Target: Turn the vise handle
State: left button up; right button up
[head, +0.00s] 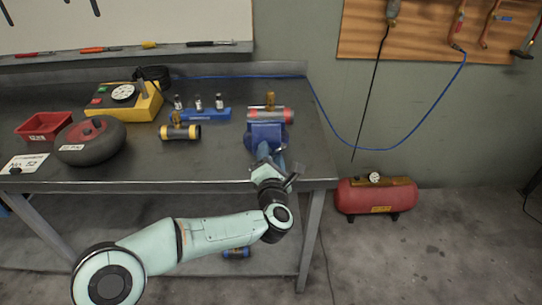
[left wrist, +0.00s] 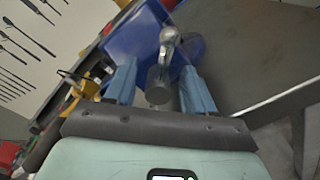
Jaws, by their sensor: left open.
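The blue vise (head: 266,134) sits at the front right edge of the workbench, with a red and grey cylinder (head: 284,115) with a brass fitting at its top. In the left wrist view the vise body (left wrist: 132,38) fills the upper middle. The metal vise handle (left wrist: 168,40) has a rounded end and meets a round grey screw end. My left gripper (head: 271,158) is just in front of the vise. In the left wrist view its blue fingers (left wrist: 158,78) are apart, one on each side of the screw end. Contact cannot be told. My right gripper is out of view.
On the workbench (head: 220,172) are a yellow gauge box (head: 125,100), a dark wheel (head: 88,142), a red tray (head: 43,125), a blue socket holder (head: 205,114) and a yellow-ended cylinder (head: 180,132). A red tank (head: 376,197) stands on the floor at right. A blue hose hangs behind.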

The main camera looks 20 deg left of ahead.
pick_arm(q)
jog(key=shift+w, duration=0.15)
jog(key=c, duration=1)
jog(key=shift+m, duration=0.5)
jog(key=shift+d+f+m, duration=0.1)
jog(key=shift+f+m, duration=0.05)
jog(key=shift+m, duration=0.6)
jog(key=shift+d+f+m, duration=0.1)
jog(key=shift+m, duration=0.65)
jog(key=shift+a+f+m, duration=0.1)
jog(key=shift+f+m, duration=0.1)
jog(key=shift+m, duration=0.8)
